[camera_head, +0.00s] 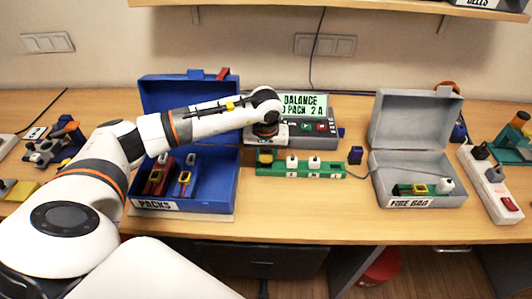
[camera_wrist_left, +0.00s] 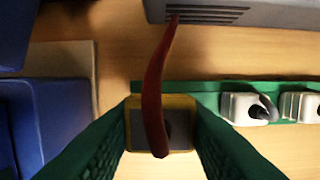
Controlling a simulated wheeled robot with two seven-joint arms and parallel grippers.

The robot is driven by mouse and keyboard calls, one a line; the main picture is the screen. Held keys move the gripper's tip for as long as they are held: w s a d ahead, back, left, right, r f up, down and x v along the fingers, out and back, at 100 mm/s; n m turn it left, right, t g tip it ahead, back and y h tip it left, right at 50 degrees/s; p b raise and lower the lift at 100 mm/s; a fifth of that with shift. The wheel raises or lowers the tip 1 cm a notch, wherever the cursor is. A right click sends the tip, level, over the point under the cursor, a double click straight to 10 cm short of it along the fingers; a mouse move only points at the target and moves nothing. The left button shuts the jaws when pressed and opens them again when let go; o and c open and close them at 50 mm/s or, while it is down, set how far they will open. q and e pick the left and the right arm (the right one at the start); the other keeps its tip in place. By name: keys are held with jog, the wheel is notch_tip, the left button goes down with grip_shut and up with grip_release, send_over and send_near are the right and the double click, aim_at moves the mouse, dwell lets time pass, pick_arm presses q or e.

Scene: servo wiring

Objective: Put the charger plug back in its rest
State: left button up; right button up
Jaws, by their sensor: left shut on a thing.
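The charger plug (camera_wrist_left: 160,136) has a yellow-edged, dark-topped body with a thick red lead curving across it in the left wrist view. My left gripper (camera_wrist_left: 158,148) is shut on it, one green finger on each side. In the head view the plug (camera_head: 265,157) shows below my left gripper (camera_head: 266,146), at the left end of the green rest strip (camera_head: 327,174). The strip (camera_wrist_left: 190,87) also shows beside the plug in the wrist view. I cannot tell whether the plug is seated or just above the strip. My right gripper is not in view.
White plugs (camera_head: 292,161) stand along the strip. The grey charger (camera_head: 325,139) with its lit display is behind it. An open blue PACKS box (camera_head: 185,205) is at left, an open grey FIRE BAG box (camera_head: 418,202) at right.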

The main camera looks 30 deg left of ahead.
pick_arm(q)
jog(key=shift+f, duration=0.15)
jog(key=shift+f+b, duration=0.35)
jog(key=shift+b, duration=0.05)
jog(key=shift+f+b, duration=0.5)
jog(key=shift+f, duration=0.05)
jog(key=o, duration=1)
jog(key=shift+o, duration=0.2)
notch_tip(320, 180, up, 12)
jog(key=s+b, duration=0.1)
jog(key=b, duration=0.1)
jog(key=shift+s+d, duration=0.25)
jog(key=shift+d, duration=0.2)
jog(key=shift+f, duration=0.15)
